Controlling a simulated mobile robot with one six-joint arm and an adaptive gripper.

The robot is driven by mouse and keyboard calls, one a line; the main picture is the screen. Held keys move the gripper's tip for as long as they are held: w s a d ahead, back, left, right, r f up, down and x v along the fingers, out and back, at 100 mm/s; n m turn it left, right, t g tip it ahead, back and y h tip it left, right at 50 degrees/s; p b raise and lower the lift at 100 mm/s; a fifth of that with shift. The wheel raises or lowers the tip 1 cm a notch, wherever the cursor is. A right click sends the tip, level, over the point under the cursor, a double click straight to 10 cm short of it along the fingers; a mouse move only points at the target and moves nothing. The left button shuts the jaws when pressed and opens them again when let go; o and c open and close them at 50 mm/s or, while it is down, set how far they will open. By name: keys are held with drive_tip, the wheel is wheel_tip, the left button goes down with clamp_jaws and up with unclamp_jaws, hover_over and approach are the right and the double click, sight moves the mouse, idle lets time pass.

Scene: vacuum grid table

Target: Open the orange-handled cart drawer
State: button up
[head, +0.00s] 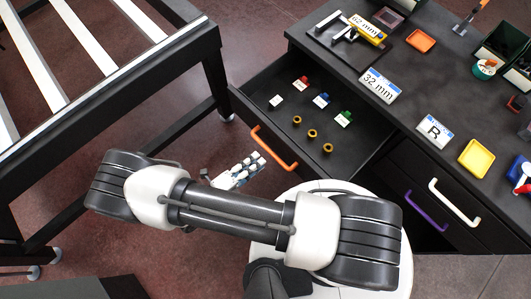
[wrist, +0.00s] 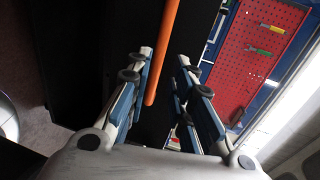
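The orange handle (head: 273,148) is on the front of a dark cart drawer (head: 270,122). The drawer is pulled well out and its inside shows from above. My gripper (head: 248,166) is just outside the handle, near its middle. In the wrist view my gripper (wrist: 164,62) is open, with its two fingers apart. The orange handle also shows there (wrist: 162,52), running down from the top edge and ending between the fingers, closer to the left one. I cannot tell whether a finger touches it.
The drawer holds several small labelled blocks and brown rings (head: 312,133). The cart top (head: 410,110) carries signs, trays and tools. Drawers with purple (head: 426,210) and white (head: 454,203) handles are at the right. A slatted table frame (head: 215,75) stands close on the left.

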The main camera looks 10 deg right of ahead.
drive_tip(key=v, duration=0.4)
idle(0.5)
